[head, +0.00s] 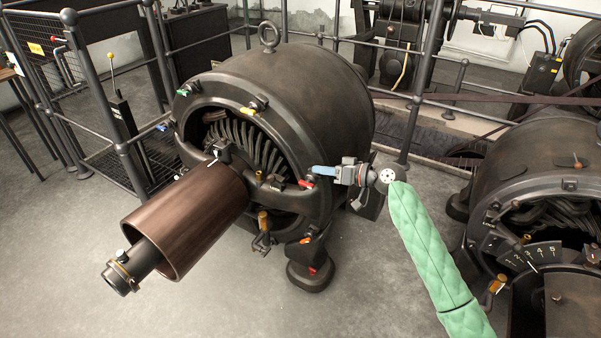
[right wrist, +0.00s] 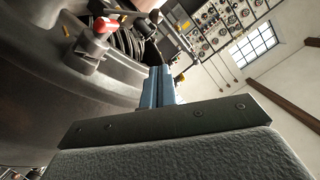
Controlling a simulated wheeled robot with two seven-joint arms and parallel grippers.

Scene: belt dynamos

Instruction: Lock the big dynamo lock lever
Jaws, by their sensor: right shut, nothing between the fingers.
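The big dynamo (head: 315,95) stands in the middle of the head view, with its open front ring facing the lower left. A small red-tipped part (head: 306,183) sits on the right side of the ring; a red-capped part also shows in the right wrist view (right wrist: 104,26). I cannot tell which fitting is the lock lever. My right gripper (head: 314,169) has blue fingers, shut and empty, just above and right of the red tip in the head view. Its fingers also show in the right wrist view (right wrist: 160,72), apart from the red cap. My left gripper is out of view.
The ring also carries a green tip (head: 181,92) and a yellow tip (head: 247,111). An orange-brown handle (head: 263,220) hangs below. A brown cylinder (head: 187,222) juts toward the lower left. A second dynamo (head: 530,155) stands at right. Metal railings surround the area.

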